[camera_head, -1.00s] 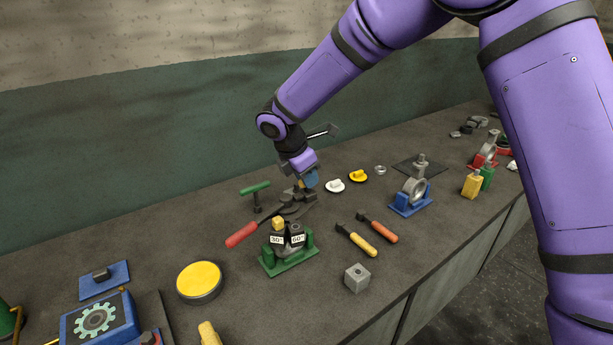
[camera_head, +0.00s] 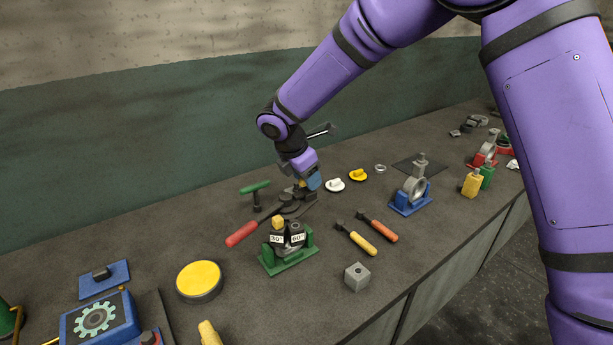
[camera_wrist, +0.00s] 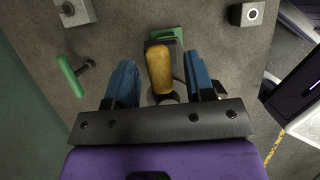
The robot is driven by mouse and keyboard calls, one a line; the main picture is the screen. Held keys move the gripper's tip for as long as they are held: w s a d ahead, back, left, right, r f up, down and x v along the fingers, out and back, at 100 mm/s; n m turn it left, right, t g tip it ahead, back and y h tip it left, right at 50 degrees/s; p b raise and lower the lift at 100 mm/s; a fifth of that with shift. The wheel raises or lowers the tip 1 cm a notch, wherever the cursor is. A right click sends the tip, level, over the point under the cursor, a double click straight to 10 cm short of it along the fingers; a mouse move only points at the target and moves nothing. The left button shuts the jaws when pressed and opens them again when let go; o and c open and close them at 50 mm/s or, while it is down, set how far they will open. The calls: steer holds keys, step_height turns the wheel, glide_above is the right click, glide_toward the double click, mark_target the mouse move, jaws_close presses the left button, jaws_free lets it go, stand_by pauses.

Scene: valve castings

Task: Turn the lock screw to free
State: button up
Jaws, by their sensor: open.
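My gripper (camera_head: 305,188) is open, low over the bench beside a dark fixture. In the wrist view its two blue fingers (camera_wrist: 161,82) stand on either side of a yellow piece (camera_wrist: 160,68), with gaps on both sides. The yellow piece sits in front of a green part (camera_wrist: 165,34); in the head view only a little of the yellow shows beside the fingers. I cannot tell which part is the lock screw. A green T-handle (camera_head: 256,188) stands left of my gripper, and also shows in the wrist view (camera_wrist: 70,75).
A green fixture (camera_head: 290,262) with 30° and 60° labels stands nearer the camera. A red-handled tool (camera_head: 242,234) lies close to my gripper. White (camera_head: 335,186) and yellow (camera_head: 358,175) knobs, a grey cube (camera_head: 357,277) and a blue-based casting (camera_head: 410,200) are to the right.

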steer(key=shift+r, duration=0.1)
steer(key=v, duration=1)
steer(key=shift+r, duration=0.25)
steer(key=shift+a, duration=0.15)
steer(key=s+d+r+m+y, duration=0.1)
steer(key=s+d+r+m, duration=0.5)
steer(key=d, duration=0.4)
steer(key=s+d+r+m, duration=0.6)
steer(key=d, duration=0.4)
steer(key=s+d+m+t+y, duration=0.1)
steer(key=s+d+m, duration=0.5)
steer(key=s, duration=0.4)
steer(key=s+d+m+t+y, duration=0.1)
steer(key=s+d+m, duration=0.5)
steer(key=s, duration=0.4)
steer(key=shift+d+f+m+t+y, duration=0.3)
steer(key=shift+f+m+t+y, duration=0.1)
steer(key=shift+m, duration=0.1)
